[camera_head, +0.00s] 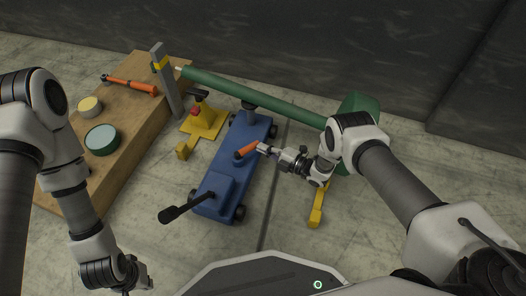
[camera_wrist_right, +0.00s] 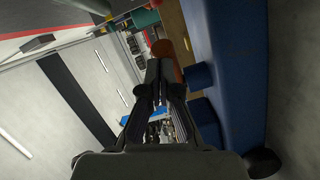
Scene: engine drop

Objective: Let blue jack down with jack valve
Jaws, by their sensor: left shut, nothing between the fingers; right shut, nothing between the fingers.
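The blue jack (camera_head: 215,178) stands on the floor in the middle of the head view, and its blue side fills the right of the right wrist view (camera_wrist_right: 232,60). An orange handle, likely the jack valve (camera_head: 246,149), sticks out from its right side; its orange end also shows in the wrist view (camera_wrist_right: 163,48). My right gripper (camera_head: 262,147) is shut with its tips at this handle; I cannot tell whether they touch. In the wrist view its closed fingers (camera_wrist_right: 158,70) point at the orange end. My left gripper (camera_head: 138,287) is shut, low at the left, far from the jack.
A black-ended pump lever (camera_head: 183,209) juts from the jack's near end. A green boom (camera_head: 255,98) crosses behind it. A yellow stand (camera_head: 205,122) is close at the left, and a wooden bench (camera_head: 120,125) holds a torque-wrench-like orange tool (camera_head: 130,84).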

